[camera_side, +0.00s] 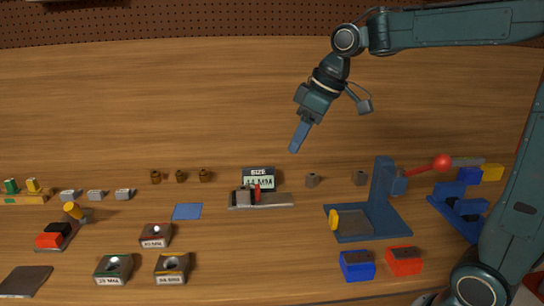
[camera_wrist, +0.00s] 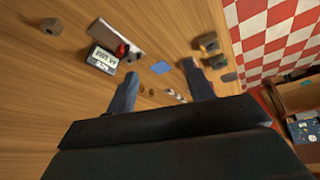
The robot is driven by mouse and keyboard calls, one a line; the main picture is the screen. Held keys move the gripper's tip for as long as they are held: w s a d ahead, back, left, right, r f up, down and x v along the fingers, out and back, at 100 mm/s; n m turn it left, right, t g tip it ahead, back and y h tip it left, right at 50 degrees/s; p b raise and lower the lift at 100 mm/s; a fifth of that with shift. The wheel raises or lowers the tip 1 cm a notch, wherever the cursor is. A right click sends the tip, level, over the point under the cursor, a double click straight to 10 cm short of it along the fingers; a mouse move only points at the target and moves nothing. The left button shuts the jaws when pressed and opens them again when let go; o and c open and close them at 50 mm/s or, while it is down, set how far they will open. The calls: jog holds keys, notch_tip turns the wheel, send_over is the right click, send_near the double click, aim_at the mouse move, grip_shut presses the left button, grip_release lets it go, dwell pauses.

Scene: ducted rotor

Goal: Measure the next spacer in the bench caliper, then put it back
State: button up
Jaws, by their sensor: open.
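The bench caliper (camera_side: 275,201) lies mid-bench, with a red part (camera_side: 257,191) and a lit display (camera_side: 258,180) that seems to read 44 MM. A grey piece (camera_side: 243,195) sits at its jaws; I cannot tell whether it is a spacer or a jaw. My gripper (camera_side: 294,150) is open and empty, high above the bench behind the caliper. Its fingers also show in the wrist view (camera_wrist: 160,75).
Labelled blocks with holes (camera_side: 155,236), (camera_side: 113,269), (camera_side: 172,268) stand front left, near a blue mat (camera_side: 187,211). Several brown pieces (camera_side: 180,175) stand behind. A blue press with a red-knobbed lever (camera_side: 383,200) and blue and red bins (camera_side: 357,266), (camera_side: 404,261) are right.

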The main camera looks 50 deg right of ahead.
jog(key=w+d+f+n, duration=0.1)
jog(key=w+d+f, duration=0.15)
jog(key=w, duration=0.25)
jog(key=w+d+f+n, duration=0.1)
jog(key=w+d, duration=0.3)
jog(key=w, duration=0.2)
jog(key=n+g+y, duration=0.1)
jog(key=n+y, duration=0.1)
jog(key=n, duration=0.1)
send_over(258, 186)
jog(key=s+d, duration=0.4)
notch_tip(258, 186, down, 9)
jog(key=shift+r, duration=0.2)
jog(key=shift+x, duration=6.85)
jog(key=shift+s+f, duration=0.1)
jog(key=shift+s, duration=0.05)
